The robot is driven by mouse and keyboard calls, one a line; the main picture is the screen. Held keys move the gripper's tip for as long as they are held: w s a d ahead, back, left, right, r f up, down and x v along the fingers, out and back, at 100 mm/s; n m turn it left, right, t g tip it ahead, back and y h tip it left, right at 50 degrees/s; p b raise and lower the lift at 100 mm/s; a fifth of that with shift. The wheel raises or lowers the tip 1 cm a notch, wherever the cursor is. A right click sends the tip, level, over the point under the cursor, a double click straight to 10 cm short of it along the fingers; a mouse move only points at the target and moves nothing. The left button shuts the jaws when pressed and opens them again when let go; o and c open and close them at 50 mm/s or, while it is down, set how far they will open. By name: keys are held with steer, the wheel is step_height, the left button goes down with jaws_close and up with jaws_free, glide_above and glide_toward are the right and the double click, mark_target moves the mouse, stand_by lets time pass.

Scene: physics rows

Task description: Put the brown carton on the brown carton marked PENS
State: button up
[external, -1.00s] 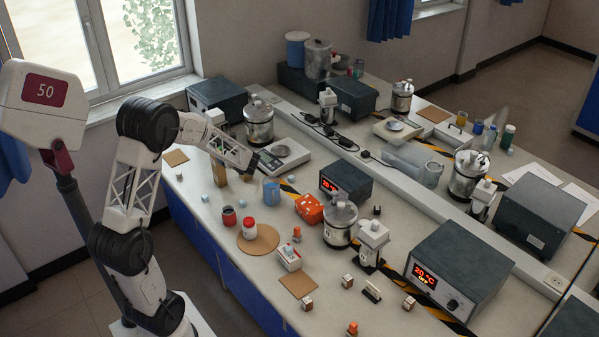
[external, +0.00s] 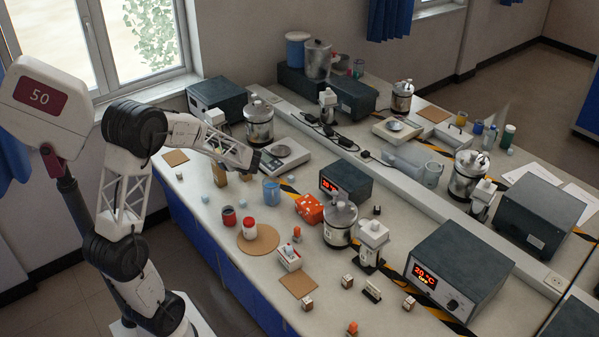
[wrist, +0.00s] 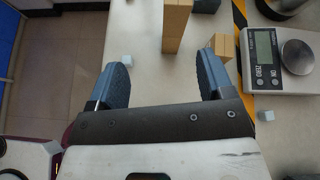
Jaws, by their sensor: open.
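A tall brown carton (external: 219,173) stands upright on the bench near its left edge; in the wrist view it seems to be the tall brown shape (wrist: 175,28), cut off by the top edge. A second, smaller brown carton (wrist: 222,45) is to its right in the wrist view. In the external view the second one is mostly hidden by my gripper (external: 252,163). No PENS lettering is readable, so I cannot tell which carton bears it. My gripper is open with nothing between its fingers (wrist: 162,75); both cartons lie beyond the fingertips, near the right finger.
A scale (external: 285,155) stands close to the right of the cartons, also in the wrist view (wrist: 265,68). A blue mug (external: 271,191) and a small pale cube (wrist: 127,60) are nearby. Jars, a red dotted box (external: 309,208) and instruments crowd the bench further right.

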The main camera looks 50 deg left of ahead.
steer(key=s+d+r+n+t+h, duration=0.1)
steer(key=s+d+r+n+h, duration=0.2)
steer(key=s+d, duration=0.5)
steer(key=s+d+r+n+t+h, duration=0.1)
steer(key=s+d+n+h, duration=0.4)
steer(key=d, duration=1.3)
steer(key=s+d+r+n+t+h, duration=0.1)
steer(key=s+d+r+n+h, duration=0.3)
steer(key=s+d+n, duration=0.3)
steer(key=s+d, duration=0.5)
steer(key=d, duration=0.1)
steer(key=shift+s+d+r+h, duration=0.3)
steer(key=shift+s+r, duration=0.05)
steer(key=shift+c, duration=0.3)
steer(key=shift+c, duration=0.7)
steer(key=shift+w, duration=0.15)
